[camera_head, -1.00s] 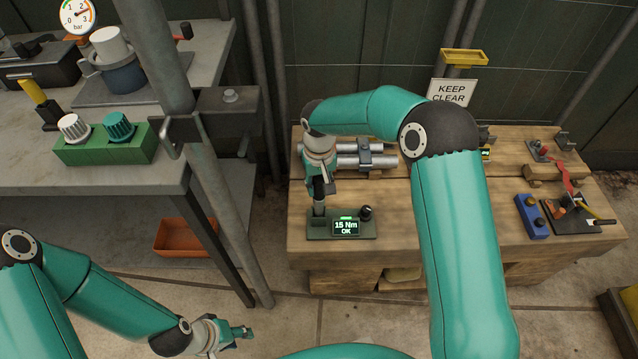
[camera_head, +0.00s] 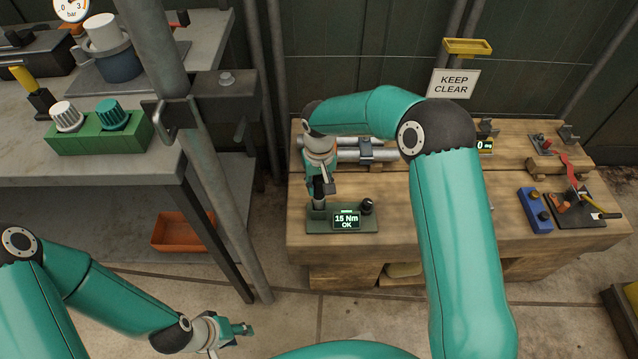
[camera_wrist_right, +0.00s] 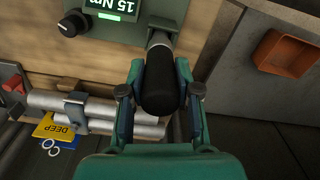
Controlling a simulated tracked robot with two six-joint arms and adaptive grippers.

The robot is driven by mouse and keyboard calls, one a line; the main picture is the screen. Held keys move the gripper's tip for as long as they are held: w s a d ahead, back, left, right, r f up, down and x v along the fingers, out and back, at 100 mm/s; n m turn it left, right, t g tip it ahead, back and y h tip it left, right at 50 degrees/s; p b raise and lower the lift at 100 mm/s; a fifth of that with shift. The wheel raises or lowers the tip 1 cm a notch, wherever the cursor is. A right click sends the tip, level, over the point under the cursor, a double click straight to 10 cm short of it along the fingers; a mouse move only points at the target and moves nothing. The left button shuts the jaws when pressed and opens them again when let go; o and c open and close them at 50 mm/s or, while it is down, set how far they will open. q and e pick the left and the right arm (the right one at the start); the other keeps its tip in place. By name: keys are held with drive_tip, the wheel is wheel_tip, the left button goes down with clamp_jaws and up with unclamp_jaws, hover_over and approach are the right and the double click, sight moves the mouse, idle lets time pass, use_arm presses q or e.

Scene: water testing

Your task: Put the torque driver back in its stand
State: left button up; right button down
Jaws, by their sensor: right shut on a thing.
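The torque driver (camera_wrist_right: 162,88) has a black, rounded handle and a grey lower part. My right gripper (camera_head: 320,187) is shut on the driver's handle, with a finger on each side in the right wrist view (camera_wrist_right: 160,92). The green stand (camera_head: 367,222) lies on the wooden bench, with a black knob and a display reading "15 Nm OK". It also shows in the right wrist view (camera_wrist_right: 112,35). The driver's lower end meets the stand's holder at its left end; how deep it sits is hidden. My left gripper (camera_head: 236,331) is low, far from the stand; its fingers are too small to judge.
Metal pipes in a clamp (camera_head: 368,149) lie behind the stand. A blue box (camera_head: 535,212) and tools are at the bench's right. A grey post (camera_head: 205,165) and a metal table (camera_head: 95,180) stand left. The bench's middle front is largely covered by my right arm.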

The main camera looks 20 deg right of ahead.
drive_tip(key=c, duration=0.7)
unclamp_jaws()
drive_tip(key=shift+c, duration=0.2)
wheel_tip(320, 180, up, 12)
drive_tip(key=shift+d+f, duration=0.1)
